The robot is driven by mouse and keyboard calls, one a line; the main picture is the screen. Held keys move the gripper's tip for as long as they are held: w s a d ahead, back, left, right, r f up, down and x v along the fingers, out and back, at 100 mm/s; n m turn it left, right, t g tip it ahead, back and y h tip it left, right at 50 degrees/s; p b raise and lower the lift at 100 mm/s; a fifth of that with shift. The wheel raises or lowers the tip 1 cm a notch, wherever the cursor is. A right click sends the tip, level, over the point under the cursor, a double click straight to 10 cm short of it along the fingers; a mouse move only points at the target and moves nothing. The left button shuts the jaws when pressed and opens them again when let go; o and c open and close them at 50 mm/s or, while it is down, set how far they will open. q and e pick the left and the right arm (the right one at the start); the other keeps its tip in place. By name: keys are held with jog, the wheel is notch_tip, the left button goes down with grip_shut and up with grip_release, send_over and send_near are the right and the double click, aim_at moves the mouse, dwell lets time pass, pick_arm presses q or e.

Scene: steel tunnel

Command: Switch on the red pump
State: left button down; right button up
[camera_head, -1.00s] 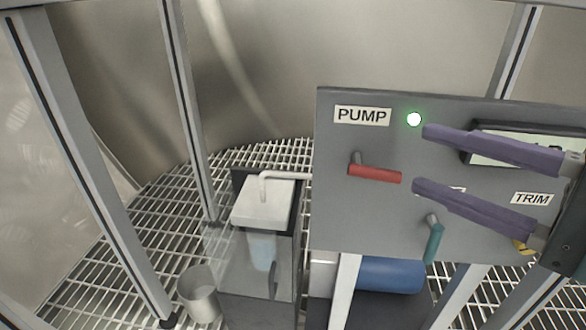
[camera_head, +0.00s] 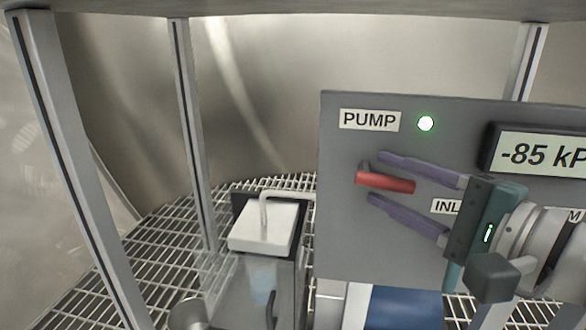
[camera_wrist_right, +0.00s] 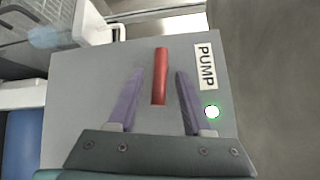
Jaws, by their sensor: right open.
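The red pump lever (camera_head: 385,182) is on the grey control panel (camera_head: 350,240), below the PUMP label (camera_head: 370,120). It lies nearly level, pointing right. A round lamp (camera_head: 426,123) beside the label glows green. My right gripper (camera_head: 373,178) is open in front of the panel, with one purple finger above the lever and one below. In the right wrist view the red lever (camera_wrist_right: 159,76) stands between the two fingers (camera_wrist_right: 158,80), with a gap on each side. I cannot tell whether the fingertips touch the panel. My left gripper is not in view.
A display (camera_head: 540,150) reading -85 kP is at the panel's right, partly cut off. A label starting INL (camera_head: 446,206) is partly hidden by my gripper. A white-topped box (camera_head: 265,226) with a bent pipe and a metal cup (camera_head: 188,314) stand left, on grating.

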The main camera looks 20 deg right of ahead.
jog(key=shift+w+a, duration=0.15)
jog(key=shift+w, duration=0.2)
jog(key=shift+c, duration=0.2)
jog(key=shift+f, duration=0.1)
grip_shut()
